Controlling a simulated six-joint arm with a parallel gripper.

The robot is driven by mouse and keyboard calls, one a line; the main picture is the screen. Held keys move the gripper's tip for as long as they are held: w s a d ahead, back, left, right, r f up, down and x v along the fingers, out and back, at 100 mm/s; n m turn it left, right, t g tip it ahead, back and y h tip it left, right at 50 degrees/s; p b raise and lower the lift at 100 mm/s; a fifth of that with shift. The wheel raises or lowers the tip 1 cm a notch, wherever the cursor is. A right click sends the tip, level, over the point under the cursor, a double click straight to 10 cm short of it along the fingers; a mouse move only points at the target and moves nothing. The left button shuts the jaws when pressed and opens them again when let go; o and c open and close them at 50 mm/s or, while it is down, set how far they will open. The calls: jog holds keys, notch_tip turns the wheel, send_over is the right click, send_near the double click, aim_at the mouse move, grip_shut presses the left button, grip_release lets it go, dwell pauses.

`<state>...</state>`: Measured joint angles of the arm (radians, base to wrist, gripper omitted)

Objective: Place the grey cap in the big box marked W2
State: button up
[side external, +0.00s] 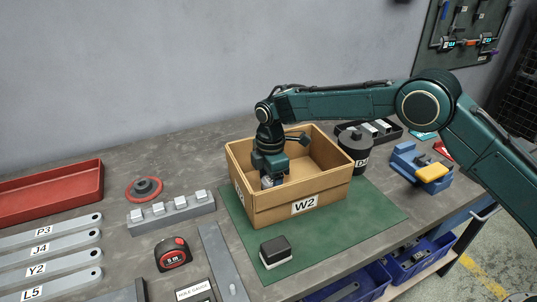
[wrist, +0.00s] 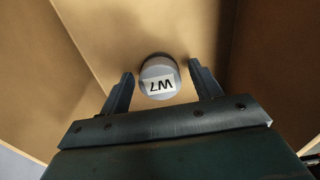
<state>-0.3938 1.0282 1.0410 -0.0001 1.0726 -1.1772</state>
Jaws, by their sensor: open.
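The big tan box (side external: 262,213) marked W2 stands open on a green mat, its label on the near side. My gripper (side external: 268,181) reaches down inside the box, near its left side. In the wrist view, the grey cap (wrist: 158,72) is round with a white label that reads W7 upside down. It sits inside the box, between the two spread fingers of my gripper (wrist: 160,73), with a gap visible on each side. The cap's underside is hidden, so I cannot tell whether it touches the box floor.
A black block with a white base (side external: 276,251) lies in front of the box. A dark round canister (side external: 354,153) stands close at its right, with a blue vise (side external: 408,162) beyond. A grey rack (side external: 172,212) and a tape measure (side external: 173,253) are left.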

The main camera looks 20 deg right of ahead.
notch_tip(320, 180, up, 12)
jog(key=shift+r, duration=0.2)
dwell(0.6)
dwell(0.5)
jog(key=s+d+r+m+t, duration=0.3)
jog(key=s+d+r+m, duration=0.6)
jog(key=s+d+r, duration=0.7)
jog(key=s+d+f+m+t, duration=0.1)
jog(key=s+d+m, duration=0.3)
jog(key=s, duration=0.7)
jog(key=s+d+f+m+t, duration=0.1)
jog(key=s+d+f+m, duration=0.2)
jog(key=s, duration=0.9)
jog(key=shift+s+d+m+t, duration=0.15)
jog(key=shift+d+m+t, duration=0.2)
jog(key=shift+m, duration=0.65)
